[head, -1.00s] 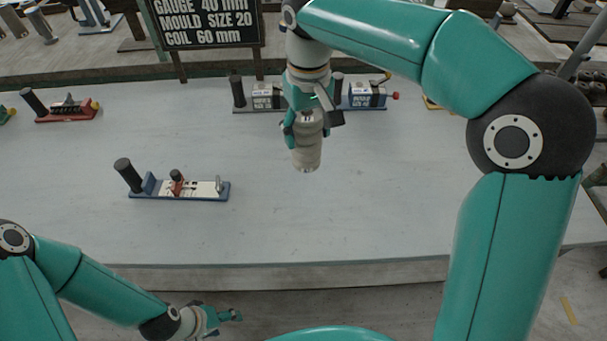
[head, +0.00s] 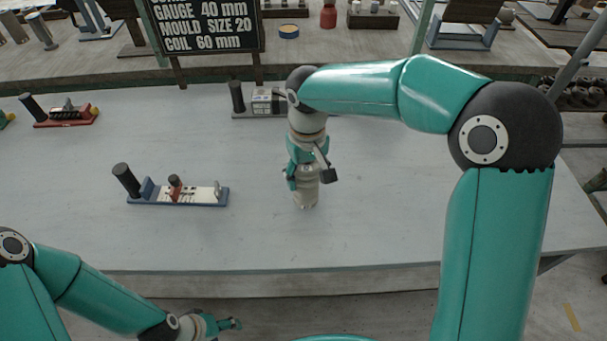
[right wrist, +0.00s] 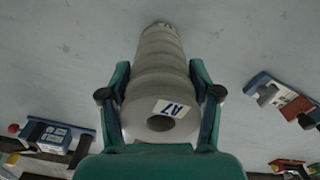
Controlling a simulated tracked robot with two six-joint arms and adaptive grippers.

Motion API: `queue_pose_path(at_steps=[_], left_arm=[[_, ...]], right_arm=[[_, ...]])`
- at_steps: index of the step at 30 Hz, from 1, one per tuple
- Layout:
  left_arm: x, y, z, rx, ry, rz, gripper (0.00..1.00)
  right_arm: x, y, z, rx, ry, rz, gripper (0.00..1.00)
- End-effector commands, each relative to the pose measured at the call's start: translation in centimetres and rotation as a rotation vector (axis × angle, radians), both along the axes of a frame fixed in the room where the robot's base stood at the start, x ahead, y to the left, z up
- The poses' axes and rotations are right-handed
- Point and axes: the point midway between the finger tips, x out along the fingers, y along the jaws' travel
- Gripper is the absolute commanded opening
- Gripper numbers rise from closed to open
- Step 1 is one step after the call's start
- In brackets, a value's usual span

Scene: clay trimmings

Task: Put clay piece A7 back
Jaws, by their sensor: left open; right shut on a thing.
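Clay piece A7 (head: 307,194) is a pale grey-beige, ridged, roughly cylindrical piece. My right gripper (head: 306,179) is shut on it from above and holds it upright over the front middle of the grey table. I cannot tell whether its lower end touches the table. In the right wrist view the piece (right wrist: 160,75) sits between both fingers, with a white "A7" label and a dark hole in its near end. My left gripper (head: 230,325) is open and empty, low in front of the table's front edge.
A red-based device (head: 66,115) is at the far left. A grey device (head: 262,103) stands behind, partly hidden by my arm. A black sign (head: 205,25) reads "GAUGE 40 mm". The table's right side is clear.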

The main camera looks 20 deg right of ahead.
Motion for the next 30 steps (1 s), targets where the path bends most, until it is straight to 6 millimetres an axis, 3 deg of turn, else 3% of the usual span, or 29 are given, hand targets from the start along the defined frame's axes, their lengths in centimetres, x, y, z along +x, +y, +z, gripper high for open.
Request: queue_pose_path(at_steps=[2, 3, 8, 20, 26, 30], left_arm=[[0.0, 0.0, 0.0, 0.0, 0.0, 0.0, 0.62], [0.0, 0.0, 0.0, 0.0, 0.0, 0.0, 0.62], [0.0, 0.0, 0.0, 0.0, 0.0, 0.0, 0.62], [0.0, 0.0, 0.0, 0.0, 0.0, 0.0, 0.62], [0.0, 0.0, 0.2, 0.0, 0.0, 0.0, 0.62], [0.0, 0.0, 0.4, 0.0, 0.0, 0.0, 0.62]], right_arm=[[0.0, 0.0, 0.0, 0.0, 0.001, 0.0, 0.0], [-0.1, 0.0, -0.1, 0.0, 0.003, 0.001, 0.66], [-0.1, 0.0, -0.1, 0.0, 0.003, 0.001, 0.91], [0.0, 0.1, 0.3, 0.0, 0.001, 0.002, 0.91], [0.1, 0.1, 2.7, 0.0, -0.002, 0.002, 0.91], [0.1, 0.1, 5.6, 0.001, -0.003, 0.002, 0.91]])
